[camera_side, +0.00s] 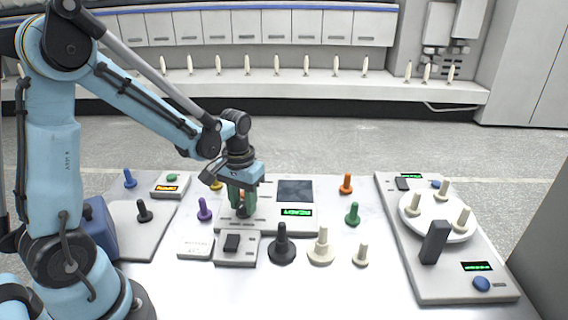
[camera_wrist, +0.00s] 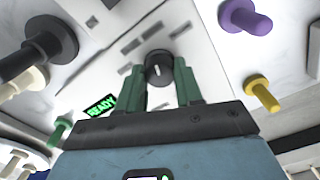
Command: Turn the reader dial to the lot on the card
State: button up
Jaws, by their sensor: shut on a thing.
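The reader (camera_side: 266,222) is a pale box in the middle of the table, with a dark screen (camera_side: 295,190) and a green display (camera_side: 296,212) reading READY. My gripper (camera_side: 243,208) points down at the reader's left part, its green fingers shut on the dial. In the wrist view the black dial (camera_wrist: 158,66) sits between the fingertips (camera_wrist: 160,78), with a white mark on its face toward the bottom of the picture.
Purple (camera_side: 205,209), orange (camera_side: 346,183), green (camera_side: 353,213), black (camera_side: 282,245) and cream (camera_side: 321,247) bobbins stand around the reader. At the right, a long panel (camera_side: 447,281) carries a white turntable (camera_side: 412,206) with cream bobbins. Bare table lies toward the front.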

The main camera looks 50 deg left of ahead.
aim_at(243, 204)
jog(key=m, duration=0.4)
jog(key=shift+m, duration=1.9)
jog(key=o, duration=1)
jog(key=shift+o, duration=0.2)
notch_tip(243, 204, up, 12)
